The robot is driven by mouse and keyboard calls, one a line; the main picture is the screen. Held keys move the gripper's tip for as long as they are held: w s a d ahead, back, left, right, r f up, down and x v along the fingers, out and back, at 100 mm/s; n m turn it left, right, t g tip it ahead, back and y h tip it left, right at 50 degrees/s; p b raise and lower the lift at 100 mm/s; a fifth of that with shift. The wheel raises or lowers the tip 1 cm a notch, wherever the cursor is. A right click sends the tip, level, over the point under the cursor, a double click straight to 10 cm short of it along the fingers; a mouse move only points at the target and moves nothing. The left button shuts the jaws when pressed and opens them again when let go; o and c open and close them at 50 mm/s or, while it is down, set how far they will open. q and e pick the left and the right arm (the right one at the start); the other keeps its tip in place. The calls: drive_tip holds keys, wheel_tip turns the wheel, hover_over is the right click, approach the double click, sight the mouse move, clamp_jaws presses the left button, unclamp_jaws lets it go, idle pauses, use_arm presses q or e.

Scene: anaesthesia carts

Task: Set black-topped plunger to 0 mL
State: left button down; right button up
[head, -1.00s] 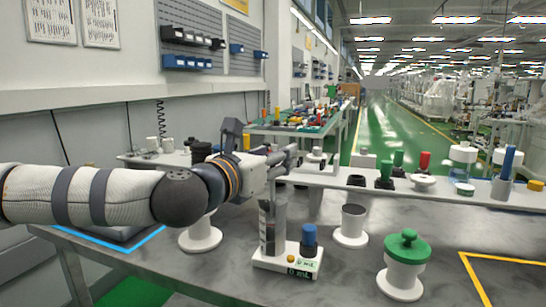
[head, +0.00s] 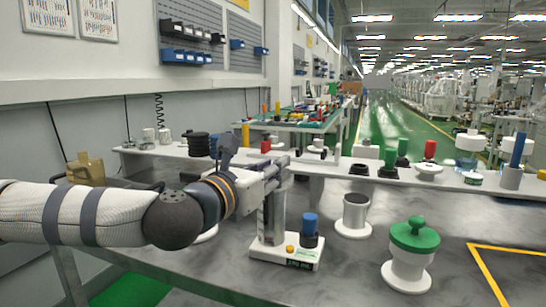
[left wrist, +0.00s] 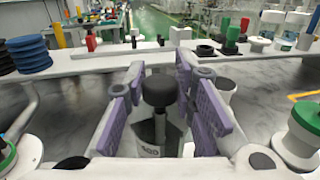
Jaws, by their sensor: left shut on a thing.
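The black-topped plunger (left wrist: 159,90) shows in the left wrist view as a round black knob on a grey rod, above a clear barrel. My left gripper (left wrist: 158,62) has its purple finger pads on both sides of this knob and is shut on it. In the head view the gripper (head: 283,166) is over the clear cylinder (head: 272,218) and hides the knob. The cylinder stands upright on a white base (head: 268,252) with a yellow button (head: 290,249) and a dark display (head: 299,264), whose green text is too small to read surely. My right gripper is out of view.
A blue-topped piece (head: 310,224) stands close to the cylinder's right. A grey cup (head: 354,212) on a white foot and a green-lidded pot (head: 414,238) stand further right. A raised shelf (head: 335,173) with several coloured items runs behind. The front bench surface is mostly clear.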

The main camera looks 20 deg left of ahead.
use_arm(q)
drive_tip(key=shift+f, duration=0.85)
drive_tip(key=shift+s+r, duration=0.1)
drive_tip(key=shift+r, duration=0.1)
drive_tip(key=c, duration=1.3)
unclamp_jaws()
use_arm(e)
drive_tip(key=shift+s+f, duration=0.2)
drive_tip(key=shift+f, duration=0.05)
use_arm(q)
drive_tip(key=shift+r, duration=0.1)
drive_tip(key=v, duration=0.7)
drive_tip(key=shift+s, duration=0.25)
